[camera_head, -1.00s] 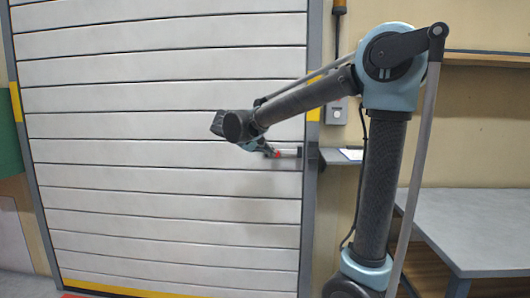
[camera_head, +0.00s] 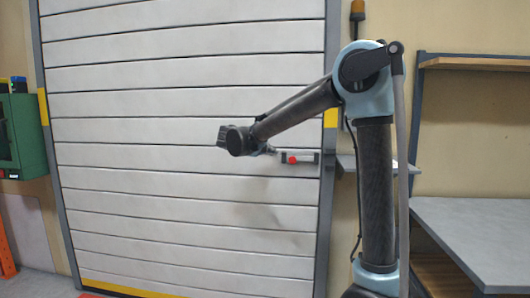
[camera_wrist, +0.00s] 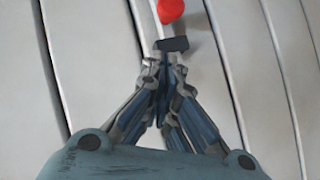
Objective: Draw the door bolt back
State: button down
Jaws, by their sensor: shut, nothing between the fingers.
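The door bolt (camera_head: 304,158) is a short grey bar with a red knob (camera_head: 292,159), mounted at the right edge of the white slatted door (camera_head: 190,120). My gripper (camera_head: 270,150) is just left of the knob in the head view, small and partly hidden behind my wrist. In the wrist view my gripper (camera_wrist: 173,45) is shut and empty, its dark fingertips together. The red knob (camera_wrist: 171,10) shows just beyond the fingertips at the top edge, partly cut off. Contact between them cannot be made out. The rest of the bolt is outside the wrist view.
The grey door frame (camera_head: 325,190) runs down beside the bolt. A small shelf (camera_head: 346,164) juts from the wall to its right. A grey workbench (camera_head: 470,230) stands at the right, and a green cabinet (camera_head: 20,137) hangs at the left. The door face left of the bolt is clear.

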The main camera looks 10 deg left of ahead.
aim_at(287, 156)
jog(key=shift+w+d+f, duration=0.3)
jog(key=shift+d+f, duration=0.1)
jog(key=shift+d, duration=0.35)
jog(key=shift+w+d+f, duration=0.3)
jog(key=shift+d+f, duration=0.15)
jog(key=shift+d, duration=0.35)
jog(key=shift+w+d+f, duration=0.3)
jog(key=shift+d+f, duration=0.1)
jog(key=shift+d, duration=0.35)
